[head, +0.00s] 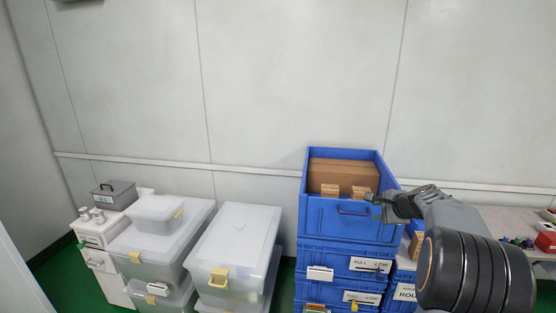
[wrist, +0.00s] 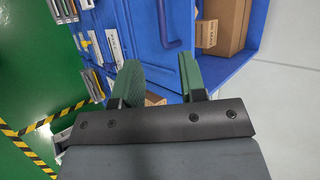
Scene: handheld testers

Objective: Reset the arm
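My gripper (head: 385,204) is in front of the right side of the top blue crate in the head view, with my dark arm behind it at the lower right. In the wrist view my gripper (wrist: 162,82) shows two green fingers spread apart, with nothing held between them. The top blue crate (head: 340,220) sits on a stack of blue crates and holds cardboard boxes (head: 345,174). The crate's wall and handle also show beyond the fingers in the wrist view (wrist: 160,50). I cannot tell how close the fingertips are to the crate.
Clear lidded bins (head: 235,240) stand left of the blue stack. A white drawer unit (head: 92,236) with a grey case (head: 114,195) is at the far left. A bench (head: 500,222) with small items lies behind my arm. Yellow-black tape (wrist: 28,150) marks the green floor.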

